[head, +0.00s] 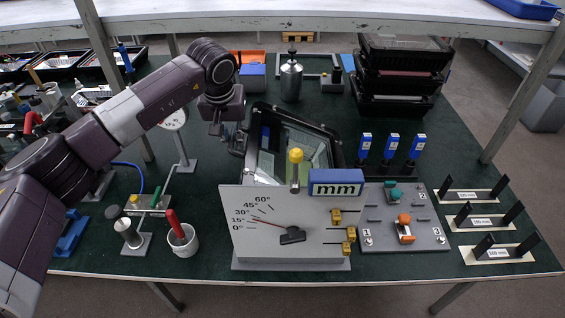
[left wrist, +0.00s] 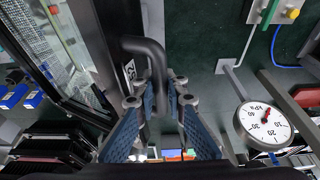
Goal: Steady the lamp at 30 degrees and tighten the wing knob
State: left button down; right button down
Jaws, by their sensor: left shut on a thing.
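The lamp (head: 249,150) is a black-framed floodlight housing with a glass front, tilted back on the green table. In the left wrist view its dark frame (left wrist: 82,62) is at the left, with a bent black handle bar (left wrist: 148,48) beside it. My left gripper (head: 218,127) is at the lamp's upper left side. In its wrist view the blue-padded fingers (left wrist: 163,98) are shut on the handle bar. A white angle board (head: 265,250) stands in front of the lamp, its red needle between about 15 and 30 degrees. My right gripper is not in view.
A yellow-capped post (head: 295,157) and a blue mm block (head: 335,182) are by the board. A grey plate (head: 430,240) with orange and teal pieces is to its right. A round gauge (head: 172,118) and a white cup (head: 183,243) stand left. Black trays (head: 400,75) are stacked behind.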

pick_arm(q)
jog(key=shift+w+a+r, duration=0.1)
jog(key=shift+w+r, duration=0.05)
jog(key=shift+r, duration=0.15)
jog(key=shift+d+r, duration=0.5)
jog(key=shift+r, duration=0.15)
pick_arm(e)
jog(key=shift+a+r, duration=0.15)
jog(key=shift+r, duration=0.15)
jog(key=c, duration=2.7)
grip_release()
